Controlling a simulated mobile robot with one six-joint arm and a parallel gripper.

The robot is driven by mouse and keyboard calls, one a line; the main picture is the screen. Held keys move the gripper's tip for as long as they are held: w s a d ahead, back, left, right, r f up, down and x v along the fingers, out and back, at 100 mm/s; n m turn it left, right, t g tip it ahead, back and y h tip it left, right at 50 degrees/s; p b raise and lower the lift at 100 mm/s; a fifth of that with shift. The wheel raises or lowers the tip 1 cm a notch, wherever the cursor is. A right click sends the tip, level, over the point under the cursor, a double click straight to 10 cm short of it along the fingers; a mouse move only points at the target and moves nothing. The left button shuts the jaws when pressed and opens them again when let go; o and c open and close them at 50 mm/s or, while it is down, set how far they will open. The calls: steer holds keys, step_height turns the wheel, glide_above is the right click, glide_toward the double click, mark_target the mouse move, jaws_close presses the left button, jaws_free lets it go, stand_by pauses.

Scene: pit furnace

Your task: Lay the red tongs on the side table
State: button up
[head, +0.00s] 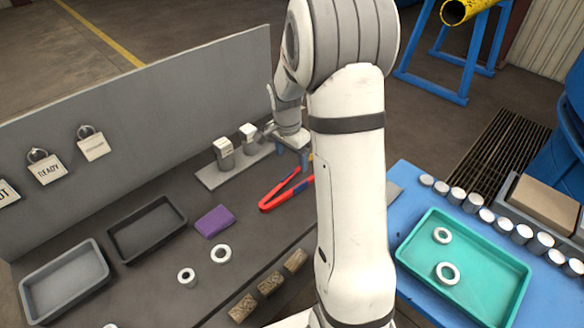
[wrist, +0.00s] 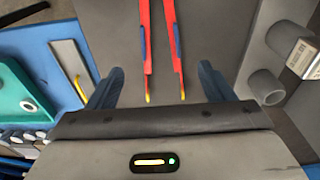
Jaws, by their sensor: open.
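The red tongs (head: 281,192) lie on the dark grey bench (head: 215,262), partly hidden behind my arm in the head view. In the wrist view the tongs (wrist: 144,35) show two red arms with blue sleeves and yellow tips. My gripper (wrist: 160,80) is open and empty, with the tongs' arms between its two blue fingers in the picture; the height gap is hard to judge. In the head view my gripper (head: 292,152) is over the bench just behind the tongs. A blue table (head: 408,213) stands to the right; I take it as the side table.
A teal tray (head: 500,301) with two rings and several pale cylinders (head: 457,195) occupy much of the blue table. A grey stand with two posts (head: 224,153) is left of my gripper. A purple block (head: 214,221), rings, and two trays lie on the bench. An upright panel (head: 130,135) backs it.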

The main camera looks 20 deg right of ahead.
steer(key=s+a+r+n+t, duration=0.1)
steer(key=s+a+r+n, duration=0.4)
steer(key=s+r, duration=0.5)
steer(key=s+a+r+n+t, duration=0.1)
steer(key=s+a+r+n, duration=0.1)
steer(key=s+n, duration=0.2)
steer(key=s+a+r+n+y, duration=0.1)
steer(key=s+n, duration=0.3)
steer(key=s, duration=0.5)
steer(key=shift+s+a+r+t, duration=0.4)
steer(key=shift+a+r, duration=0.25)
steer(key=shift+a, duration=0.2)
